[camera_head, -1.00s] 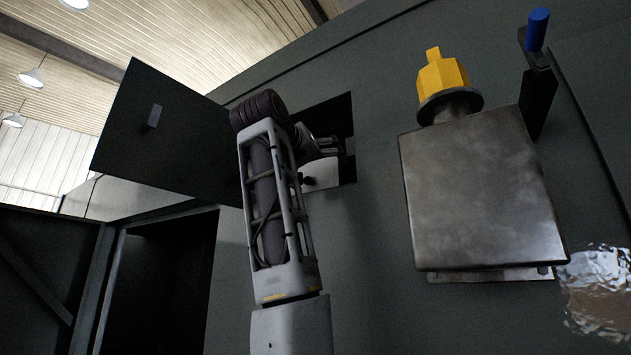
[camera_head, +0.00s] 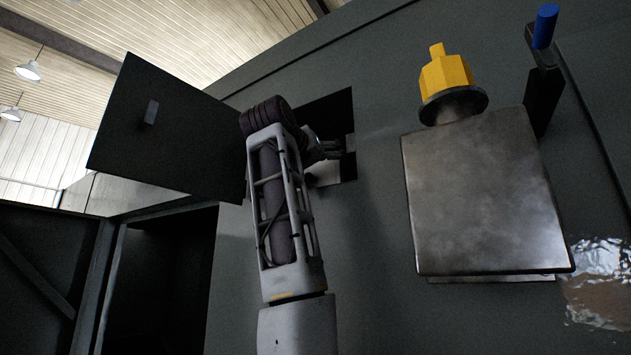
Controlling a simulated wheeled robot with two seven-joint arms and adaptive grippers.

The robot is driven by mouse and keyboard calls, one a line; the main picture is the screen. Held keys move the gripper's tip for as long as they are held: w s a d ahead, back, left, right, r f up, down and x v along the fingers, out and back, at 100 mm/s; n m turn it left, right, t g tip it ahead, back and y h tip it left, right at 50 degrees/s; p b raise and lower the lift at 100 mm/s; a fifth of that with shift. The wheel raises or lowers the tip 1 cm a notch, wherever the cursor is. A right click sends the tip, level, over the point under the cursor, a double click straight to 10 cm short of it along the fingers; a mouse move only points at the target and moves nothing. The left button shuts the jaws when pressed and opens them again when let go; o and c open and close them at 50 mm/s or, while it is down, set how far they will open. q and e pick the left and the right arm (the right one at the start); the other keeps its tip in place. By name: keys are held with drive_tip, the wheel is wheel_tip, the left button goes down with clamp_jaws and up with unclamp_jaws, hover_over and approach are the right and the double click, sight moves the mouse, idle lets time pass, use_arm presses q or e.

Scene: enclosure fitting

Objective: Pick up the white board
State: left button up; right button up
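A pale flat piece, which looks like the white board (camera_head: 322,175), shows at the lower part of a dark square opening (camera_head: 335,112) in the grey enclosure wall. Most of it is hidden behind my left arm. My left gripper (camera_head: 334,149) is at the opening, just above the pale piece. Its fingers are small and dark, and I cannot tell whether they are open or touching the board. My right gripper is not in view.
An open dark door panel (camera_head: 165,135) stands left of the opening. A metal box (camera_head: 485,195) with a yellow knob (camera_head: 445,75) juts from the wall at right, beside a blue-tipped lever (camera_head: 544,45). A crumpled shiny patch (camera_head: 600,285) is at lower right.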

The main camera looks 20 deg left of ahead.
use_arm(q)
drive_tip(key=shift+s, duration=0.15)
drive_tip(key=c, duration=0.9)
clamp_jaws()
drive_tip(key=shift+r+b, duration=0.3)
drive_tip(key=shift+r, duration=0.05)
drive_tip(key=shift+r, duration=3.25)
drive_tip(key=s+a+b, duration=0.2)
drive_tip(key=s+b, duration=0.3)
drive_tip(key=s, duration=1.4)
drive_tip(key=shift+s+a, duration=0.3)
drive_tip(key=shift+a, duration=0.1)
